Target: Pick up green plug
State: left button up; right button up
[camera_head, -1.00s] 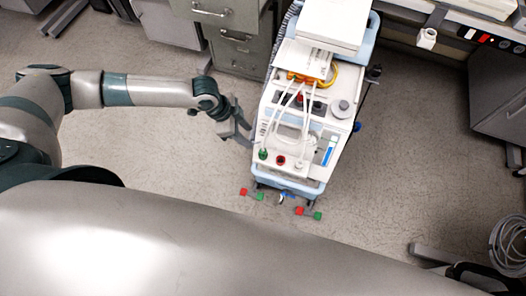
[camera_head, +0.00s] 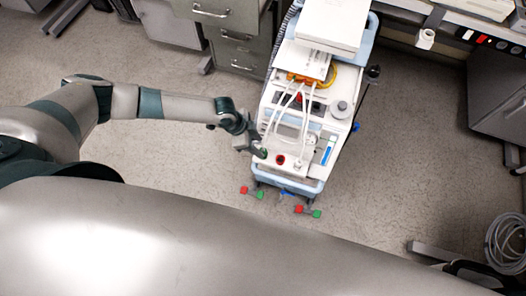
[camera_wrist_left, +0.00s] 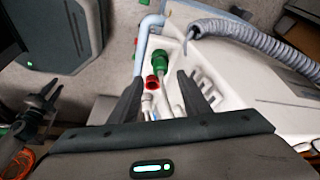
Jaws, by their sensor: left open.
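The green plug (camera_wrist_left: 160,63) stands upright on the white top of the pump cart, with a pale cable behind it. In the wrist view it lies just beyond the gap between the fingertips. In the head view it is mostly hidden by my left gripper (camera_head: 258,150), which is at the cart's left front corner. In the wrist view the left gripper (camera_wrist_left: 157,80) has its two dark fingers spread apart with nothing held between them. A red plug (camera_head: 281,160) sits to the right of the green one. My right gripper is out of view.
The cart (camera_head: 289,181) carries white tubes, an orange-yellow connector block (camera_head: 306,80) and a white box (camera_head: 332,24). Red and green blocks (camera_head: 308,212) lie low by its front. Grey drawers (camera_head: 233,40) stand behind. The floor left of the cart is clear.

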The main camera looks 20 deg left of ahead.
aim_at(263, 148)
pick_arm(q)
jog(key=shift+p+x, duration=0.7)
jog(key=shift+x, duration=1.9)
jog(key=shift+w, duration=0.15)
jog(key=shift+r, duration=0.1)
grip_shut()
